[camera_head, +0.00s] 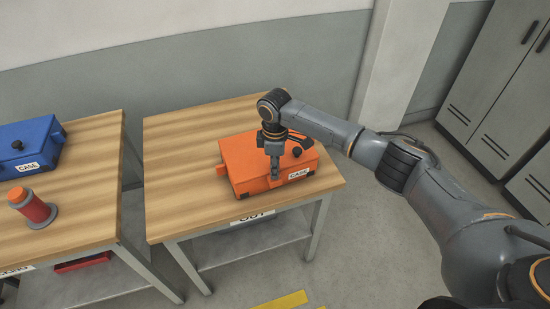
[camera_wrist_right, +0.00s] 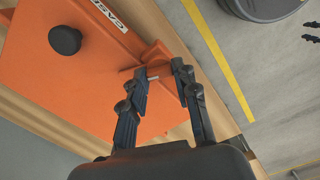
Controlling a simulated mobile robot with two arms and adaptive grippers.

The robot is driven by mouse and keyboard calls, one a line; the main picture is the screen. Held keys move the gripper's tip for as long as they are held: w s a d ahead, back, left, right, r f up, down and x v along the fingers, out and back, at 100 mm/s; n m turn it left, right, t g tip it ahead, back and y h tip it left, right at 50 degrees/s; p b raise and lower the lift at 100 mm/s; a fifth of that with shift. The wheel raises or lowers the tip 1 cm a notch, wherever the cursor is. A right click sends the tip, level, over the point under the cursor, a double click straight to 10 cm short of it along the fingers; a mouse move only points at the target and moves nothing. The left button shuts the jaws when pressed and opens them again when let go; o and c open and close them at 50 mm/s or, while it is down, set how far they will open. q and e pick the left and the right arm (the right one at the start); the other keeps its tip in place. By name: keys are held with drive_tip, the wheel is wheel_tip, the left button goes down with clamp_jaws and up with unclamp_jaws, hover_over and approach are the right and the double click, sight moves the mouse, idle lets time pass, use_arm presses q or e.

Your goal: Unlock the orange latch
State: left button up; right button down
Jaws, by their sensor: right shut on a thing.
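The orange case (camera_head: 250,160) lies closed on the right wooden table, with a white CASE label (camera_head: 299,174) on its front. My right gripper (camera_head: 275,175) points down at the case's front edge. In the right wrist view my right gripper (camera_wrist_right: 160,74) has its fingers on either side of a small orange latch (camera_wrist_right: 156,54) at the case's edge and is shut on it. A pale pin shows between the fingertips. The gripper hides most of the latch in the head view.
The right table (camera_head: 180,190) has free room left of the case. Grey lockers (camera_head: 500,90) stand at the right. A yellow floor line (camera_head: 280,301) shows below.

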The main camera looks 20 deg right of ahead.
drive_tip(key=m+p, duration=0.3)
drive_tip(key=shift+r+m, duration=0.25)
drive_tip(key=shift+m, duration=0.15)
drive_tip(key=m+p, duration=0.3)
drive_tip(key=shift+m, duration=0.3)
drive_tip(key=m+p, duration=0.2)
drive_tip(key=m, duration=0.1)
drive_tip(key=shift+f, duration=0.1)
drive_tip(key=shift+f+m+p, duration=0.1)
drive_tip(key=shift+m+p, duration=0.7)
drive_tip(key=shift+m, duration=0.5)
drive_tip(key=c, duration=1)
unclamp_jaws()
wheel_tip(320, 180, up, 12)
